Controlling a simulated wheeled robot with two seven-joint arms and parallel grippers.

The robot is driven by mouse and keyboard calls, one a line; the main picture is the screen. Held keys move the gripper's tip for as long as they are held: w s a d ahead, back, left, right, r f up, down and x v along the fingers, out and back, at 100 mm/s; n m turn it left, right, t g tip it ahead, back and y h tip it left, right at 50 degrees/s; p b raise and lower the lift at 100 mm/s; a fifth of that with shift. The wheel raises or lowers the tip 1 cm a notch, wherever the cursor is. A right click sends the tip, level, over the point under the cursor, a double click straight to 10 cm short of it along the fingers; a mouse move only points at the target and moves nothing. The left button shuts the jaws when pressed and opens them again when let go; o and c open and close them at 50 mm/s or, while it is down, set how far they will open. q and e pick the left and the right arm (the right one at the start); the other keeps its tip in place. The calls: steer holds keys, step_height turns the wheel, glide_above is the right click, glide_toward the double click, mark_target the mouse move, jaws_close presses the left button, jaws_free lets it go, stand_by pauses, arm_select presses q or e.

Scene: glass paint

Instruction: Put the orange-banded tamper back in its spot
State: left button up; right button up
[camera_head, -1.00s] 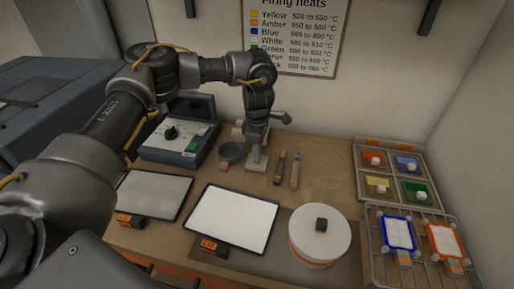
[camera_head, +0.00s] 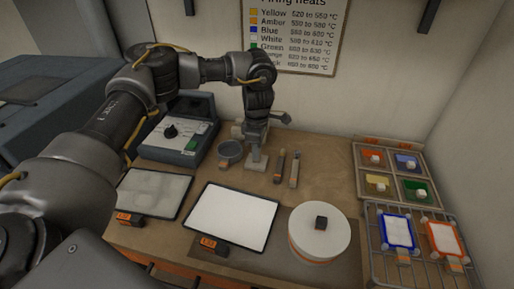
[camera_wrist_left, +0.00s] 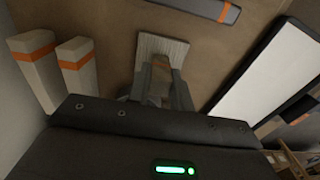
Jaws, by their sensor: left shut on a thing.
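My left gripper (camera_wrist_left: 160,92) points down over the back of the table, and its fingers are shut on a pale tool (camera_wrist_left: 162,52) with a flat grey-beige end. In the head view the tool (camera_head: 257,160) is low, at or just above the tabletop; I cannot tell if it touches. No orange band shows on it, and the fingers hide part of it. Two pale blocks with orange bands, a left one (camera_wrist_left: 36,72) and a right one (camera_wrist_left: 80,72), stand beside the gripper in the wrist view. My right gripper is not in view.
Framed white panels (camera_head: 235,218), a round white turntable (camera_head: 320,238), a colour tray (camera_head: 391,173) and a wire rack (camera_head: 372,240) surround the workspace.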

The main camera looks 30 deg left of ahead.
arm_select(q)
steer(key=o, duration=1)
step_height(320, 180, up, 11)
steer(key=shift+f+b, duration=0.1)
steer(key=shift+b, duration=0.35)
steer(key=shift+f, duration=0.1)
